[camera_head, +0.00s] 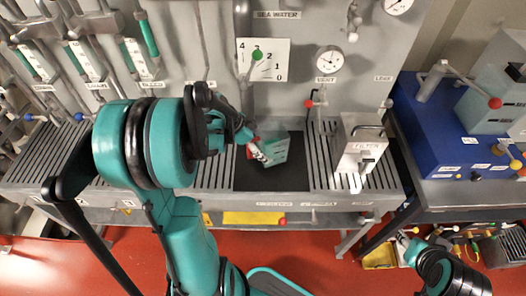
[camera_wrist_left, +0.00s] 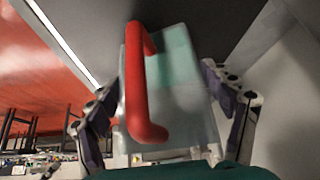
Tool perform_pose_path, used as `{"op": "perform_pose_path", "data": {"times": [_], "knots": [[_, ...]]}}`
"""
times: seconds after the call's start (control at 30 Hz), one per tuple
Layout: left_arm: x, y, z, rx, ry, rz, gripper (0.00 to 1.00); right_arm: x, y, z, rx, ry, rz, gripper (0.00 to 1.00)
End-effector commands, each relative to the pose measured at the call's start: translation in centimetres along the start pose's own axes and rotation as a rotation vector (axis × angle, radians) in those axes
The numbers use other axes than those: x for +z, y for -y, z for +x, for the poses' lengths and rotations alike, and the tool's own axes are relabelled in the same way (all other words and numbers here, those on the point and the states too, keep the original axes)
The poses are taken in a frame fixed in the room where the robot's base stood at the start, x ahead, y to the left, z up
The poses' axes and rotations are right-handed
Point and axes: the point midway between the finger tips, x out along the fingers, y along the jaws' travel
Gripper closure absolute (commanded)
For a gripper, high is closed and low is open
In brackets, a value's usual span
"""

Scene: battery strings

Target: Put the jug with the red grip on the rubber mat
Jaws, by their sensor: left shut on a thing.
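The jug (camera_head: 275,151), clear with a pale teal content, has a red grip (camera_wrist_left: 137,85) that shows large in the left wrist view. My left gripper (camera_head: 258,150) is shut on the jug, with its fingers (camera_wrist_left: 165,95) on either side of it. The jug looks tilted in the head view. It is in front of the dark rubber mat (camera_head: 270,180), over its back part; I cannot tell whether it touches the mat. My right gripper (camera_head: 408,243) is low at the right, away from the jug, and its jaws are unclear.
A metal canister (camera_head: 359,148) stands on the slatted bench right of the mat. A tap pipe (camera_head: 243,85) comes down behind the jug. A blue unit (camera_head: 460,135) stands on the right bench. The front of the mat is clear.

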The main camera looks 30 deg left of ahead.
Motion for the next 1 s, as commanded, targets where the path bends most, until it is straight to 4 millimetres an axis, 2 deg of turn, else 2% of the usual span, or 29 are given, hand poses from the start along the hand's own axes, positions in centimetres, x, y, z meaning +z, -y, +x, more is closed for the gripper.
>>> {"op": "perform_pose_path", "data": {"times": [0.03, 0.1, 0.43, 0.47, 0.5, 0.53, 0.87, 1.0], "knots": [[0.6, 0.1, 1.0, 0.0, -0.001, 0.0, 0.61, 0.5, 0.0, 0.7, 0.0, 0.0, 0.0, 0.6], [0.9, 0.0, 1.5, 0.0, -0.001, 0.0, 0.62, 0.6, 0.0, 0.8, 0.0, 0.0, 0.0, 0.6], [1.0, 0.0, 1.6, 0.0, -0.001, 0.0, 0.62, 0.7, 0.0, 0.9, 0.0, 0.0, 0.0, 0.6], [1.0, 0.0, 1.6, 0.0, 0.0, 0.0, 0.14, 0.6, 0.0, 0.9, 0.0, 0.0, 0.0, 0.6], [1.0, 0.0, 1.6, 0.0, 0.0, 0.0, 0.03, 0.6, 0.0, 0.8, 0.0, 0.0, 0.0, 0.6], [1.0, 0.0, 1.6, 0.0, 0.0, 0.0, 0.0, 0.6, 0.0, 0.8, 0.0, 0.0, 0.0, 0.6], [0.9, 0.0, 1.5, 0.0, 0.0, 0.0, 0.0, 0.6, 0.0, 0.8, 0.0, 0.0, 0.0, 0.6], [0.8, 0.0, 0.5, -0.001, 0.0, -0.002, 0.0, 0.2, 0.0, 0.3, 0.0, 0.0, 0.0, 0.6]]}}
